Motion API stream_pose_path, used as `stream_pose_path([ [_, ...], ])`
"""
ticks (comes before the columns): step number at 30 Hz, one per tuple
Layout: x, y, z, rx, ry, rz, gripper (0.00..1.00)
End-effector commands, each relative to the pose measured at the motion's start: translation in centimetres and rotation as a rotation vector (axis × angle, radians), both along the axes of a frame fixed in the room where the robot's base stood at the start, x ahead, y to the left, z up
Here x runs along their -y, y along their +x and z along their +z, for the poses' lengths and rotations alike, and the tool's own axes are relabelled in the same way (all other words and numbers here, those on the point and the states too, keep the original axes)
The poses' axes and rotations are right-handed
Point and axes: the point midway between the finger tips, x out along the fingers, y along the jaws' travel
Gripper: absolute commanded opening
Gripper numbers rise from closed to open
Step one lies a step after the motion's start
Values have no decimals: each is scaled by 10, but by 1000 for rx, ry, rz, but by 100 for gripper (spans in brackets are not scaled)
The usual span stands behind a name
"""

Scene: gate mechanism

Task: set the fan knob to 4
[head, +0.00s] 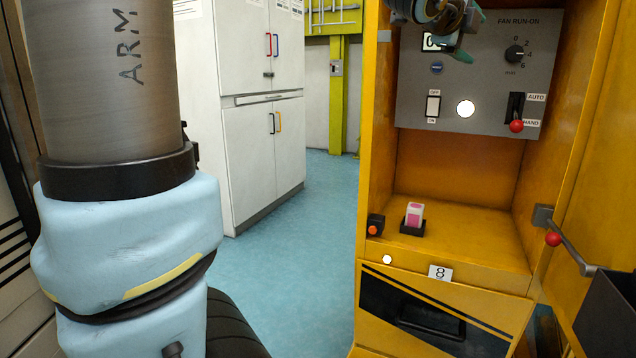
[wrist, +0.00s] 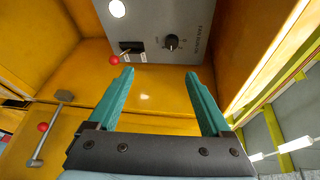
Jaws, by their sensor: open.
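The fan knob (head: 514,53) is a small black dial on the grey panel (head: 455,100), under the words FAN RUN-ON. The numbers 0, 2, 4 and 6 stand around it; its exact setting is too small to read. In the wrist view the knob (wrist: 171,42) lies beyond the gap between my fingertips, apart from them. My gripper (wrist: 160,76) is open and empty, with teal fingers. In the head view my gripper (head: 462,28) is in front of the panel's top left, left of the knob, and partly covers a small display (head: 431,42).
Below the knob is a red-balled lever (head: 516,125) between AUTO and HAND labels. A white switch (head: 433,106) and a lit round lamp (head: 465,109) are to its left. Yellow cabinet walls flank the panel. A red-balled handle (head: 553,239) projects at right.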

Motion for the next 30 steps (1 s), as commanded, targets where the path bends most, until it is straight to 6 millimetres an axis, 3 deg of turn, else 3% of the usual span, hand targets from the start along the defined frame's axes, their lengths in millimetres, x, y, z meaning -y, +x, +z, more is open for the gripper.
stream_pose_path([
  [8,-29,18,-33,-165,-27,107,83],
  [17,-98,38,-98,-481,-111,354,83],
  [20,-136,39,-129,-638,-167,497,83],
  [23,-187,30,-170,-838,-253,704,83],
  [26,-243,5,-212,-1051,-368,958,83],
  [30,-305,-48,-258,-1300,-546,1321,83],
])
